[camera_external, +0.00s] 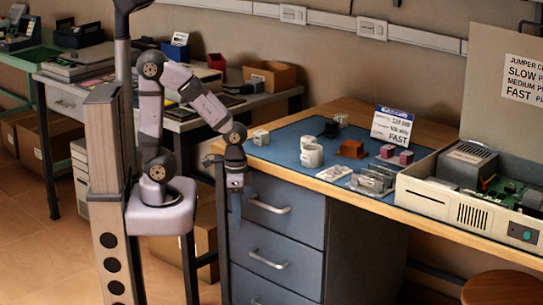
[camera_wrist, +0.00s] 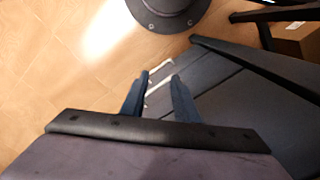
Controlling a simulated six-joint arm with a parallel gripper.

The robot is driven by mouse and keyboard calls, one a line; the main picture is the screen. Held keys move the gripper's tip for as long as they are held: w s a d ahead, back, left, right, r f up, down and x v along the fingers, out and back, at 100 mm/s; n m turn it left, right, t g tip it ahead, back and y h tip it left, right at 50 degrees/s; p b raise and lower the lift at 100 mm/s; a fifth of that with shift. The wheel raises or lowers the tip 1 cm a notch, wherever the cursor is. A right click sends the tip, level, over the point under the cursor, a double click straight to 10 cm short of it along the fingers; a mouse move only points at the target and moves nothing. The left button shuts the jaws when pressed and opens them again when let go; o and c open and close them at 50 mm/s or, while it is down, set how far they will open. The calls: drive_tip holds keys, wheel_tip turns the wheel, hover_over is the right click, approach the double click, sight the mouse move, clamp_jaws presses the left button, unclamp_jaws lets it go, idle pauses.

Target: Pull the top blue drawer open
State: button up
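The top blue drawer (camera_external: 300,224) is the uppermost front in the cabinet under the workbench, and it looks shut. Its pale bar handle (camera_external: 270,207) is near the middle of the front. My gripper (camera_external: 238,218) points down in front of the left part of this drawer, left of the handle in the picture. In the wrist view my gripper (camera_wrist: 160,76) shows two blue fingers apart, with nothing clearly held. Pale handles (camera_wrist: 158,86) show between and beyond the fingers, but I cannot tell contact. Part of the drawer's left side is hidden behind my gripper.
Lower blue drawers (camera_external: 280,256) have similar handles. The wooden workbench (camera_external: 330,182) overhangs above, with a blue mat (camera_external: 285,140) and small parts on it. A round wooden stool (camera_external: 503,287) is at lower right. Another bench (camera_external: 190,123) stands behind my arm.

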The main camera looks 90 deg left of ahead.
sight(267, 178)
drive_tip(key=s+d+r+g+p, duration=0.25)
drive_tip(key=r+p, duration=0.45)
drive_tip(key=p, duration=0.5)
drive_tip(key=s+d+r+g+p, duration=0.2)
drive_tip(key=s+r+p, duration=0.3)
drive_tip(key=p, duration=0.7)
drive_tip(key=s+d+r+g+p, duration=0.2)
drive_tip(key=s+r+p, duration=0.1)
drive_tip(key=r+p, duration=0.65)
drive_tip(key=w+d+f+m+t+p, duration=0.1)
drive_tip(key=w+f+t+p, duration=0.2)
drive_tip(key=w+f, duration=0.45)
drive_tip(key=w+a+m+t+y, duration=0.1)
drive_tip(key=w+a+m+t, duration=0.3)
drive_tip(key=w+m, duration=0.3)
drive_tip(key=shift+w+a+f+m+t+y, duration=0.25)
drive_tip(key=shift+w+f+m+t, duration=0.25)
drive_tip(key=shift+w, duration=1.85)
